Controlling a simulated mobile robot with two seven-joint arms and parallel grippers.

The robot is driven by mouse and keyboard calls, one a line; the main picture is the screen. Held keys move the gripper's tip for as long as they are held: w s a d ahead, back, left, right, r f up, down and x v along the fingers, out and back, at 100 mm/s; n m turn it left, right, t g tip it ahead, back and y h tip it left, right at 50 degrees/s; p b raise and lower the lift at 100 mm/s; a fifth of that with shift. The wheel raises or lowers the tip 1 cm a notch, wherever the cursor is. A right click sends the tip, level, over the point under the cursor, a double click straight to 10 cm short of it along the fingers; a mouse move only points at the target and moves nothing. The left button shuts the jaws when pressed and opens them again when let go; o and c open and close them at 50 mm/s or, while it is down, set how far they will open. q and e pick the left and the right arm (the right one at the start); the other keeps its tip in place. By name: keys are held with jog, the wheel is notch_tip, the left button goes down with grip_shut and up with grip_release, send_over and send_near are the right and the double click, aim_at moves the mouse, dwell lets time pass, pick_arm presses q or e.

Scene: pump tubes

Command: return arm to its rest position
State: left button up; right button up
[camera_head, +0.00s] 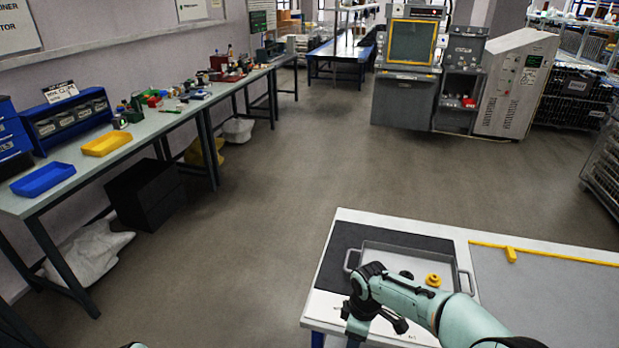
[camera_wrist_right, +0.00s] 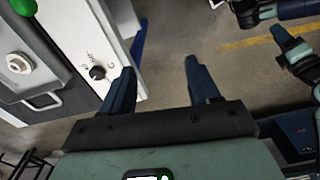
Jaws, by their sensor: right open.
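My right arm (camera_head: 415,297) comes in from the lower right in the head view and bends down over the near-left part of the white table. Its hand is at the bottom edge of that view, so the fingertips are not clear there. In the right wrist view my right gripper (camera_wrist_right: 160,88) is open, with nothing between its two dark blue fingers and bare floor beyond them.
A grey tray (camera_head: 374,255) with a yellow part (camera_head: 433,280) in it lies on the table (camera_head: 345,214) under my right arm. Open floor (camera_head: 260,230) lies to the left.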

jog(key=s+a+f+m+g+y, duration=0.1)
jog(key=s+f+m+y, duration=0.35)
jog(key=f, duration=1.25)
pick_arm(q)
jog(key=shift+w, duration=0.45)
pick_arm(e)
jog(key=s+f+m, duration=0.3)
jog(key=s+m, duration=0.1)
jog(key=s, duration=0.4)
jog(key=s+d+f+m, duration=0.1)
jog(key=s+f+m, duration=0.3)
jog(key=s, duration=0.4)
jog(key=s+d+f+m+h, duration=0.1)
jog(key=s+f+m, duration=0.2)
jog(key=s+m, duration=0.2)
jog(key=s, duration=0.3)
jog(key=shift+f, duration=0.35)
jog(key=shift+w, duration=0.15)
